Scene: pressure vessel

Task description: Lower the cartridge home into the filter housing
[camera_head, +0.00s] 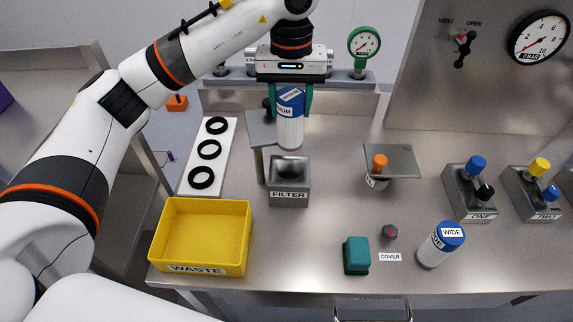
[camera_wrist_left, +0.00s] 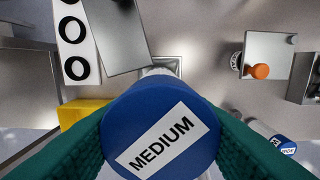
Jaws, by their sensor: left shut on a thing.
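My left gripper (camera_head: 291,97) is shut on a white cartridge (camera_head: 290,132) with a blue cap. It holds the cartridge upright, above the filter housing. The cap (camera_wrist_left: 160,130) reads MEDIUM in the left wrist view, between the green fingers. The filter housing (camera_head: 289,187) is a grey open-topped box labelled FILTER. Its opening shows dark in the head view, below the cartridge's lower end. In the left wrist view the cap hides most of the housing; only part of its rim (camera_wrist_left: 166,63) shows. My right gripper is not in view.
A raised grey plate on a post (camera_head: 261,128) stands just left of the cartridge. A yellow WASTE bin (camera_head: 248,232) is at front left. A second cartridge marked WIDE (camera_head: 437,248), a teal block (camera_head: 356,256) and a grey plate with an orange knob (camera_head: 403,161) stand to the right.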

